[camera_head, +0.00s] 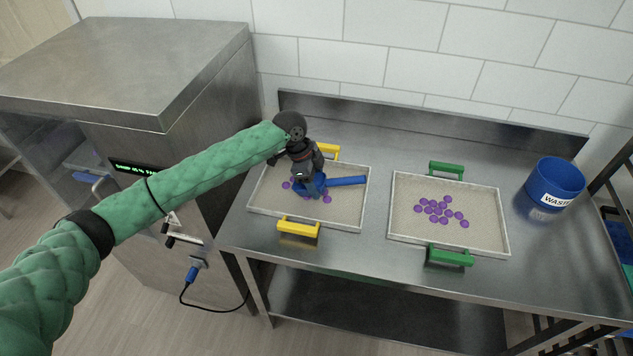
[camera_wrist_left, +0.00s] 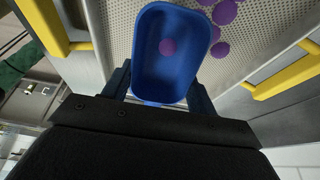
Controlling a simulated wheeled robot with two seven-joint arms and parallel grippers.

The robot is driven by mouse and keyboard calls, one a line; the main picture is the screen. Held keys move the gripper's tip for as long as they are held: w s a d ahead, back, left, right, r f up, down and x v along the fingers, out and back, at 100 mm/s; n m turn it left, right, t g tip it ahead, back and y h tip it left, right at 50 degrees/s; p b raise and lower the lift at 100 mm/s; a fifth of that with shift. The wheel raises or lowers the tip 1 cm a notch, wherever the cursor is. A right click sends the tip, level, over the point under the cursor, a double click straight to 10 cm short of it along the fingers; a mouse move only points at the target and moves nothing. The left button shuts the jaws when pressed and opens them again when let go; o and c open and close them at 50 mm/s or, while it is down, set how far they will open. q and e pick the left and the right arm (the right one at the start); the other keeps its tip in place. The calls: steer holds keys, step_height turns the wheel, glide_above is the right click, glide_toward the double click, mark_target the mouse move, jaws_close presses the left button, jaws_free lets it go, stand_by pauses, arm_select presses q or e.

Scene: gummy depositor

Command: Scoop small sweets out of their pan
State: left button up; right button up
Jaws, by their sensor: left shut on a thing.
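My left gripper (camera_head: 309,188) is over the perforated pan with yellow handles (camera_head: 345,213) and is shut on a blue scoop (camera_head: 345,181). In the head view the scoop's handle points right and the gripper hides much of its bowl. Several purple sweets (camera_head: 327,199) lie in this pan around the scoop; some also show beside the bowl in the wrist view (camera_wrist_left: 224,12). My right gripper is not in view.
A second pan with green handles (camera_head: 489,232) stands to the right, with several purple sweets (camera_head: 441,210) in it. A blue waste bin (camera_head: 555,183) stands at the table's right end. A steel machine (camera_head: 130,75) is at the left. A low backsplash (camera_head: 430,118) edges the steel table (camera_head: 378,150).

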arm_select(q)
steer(key=shift+r+p, duration=1.4)
steer(key=shift+r, duration=1)
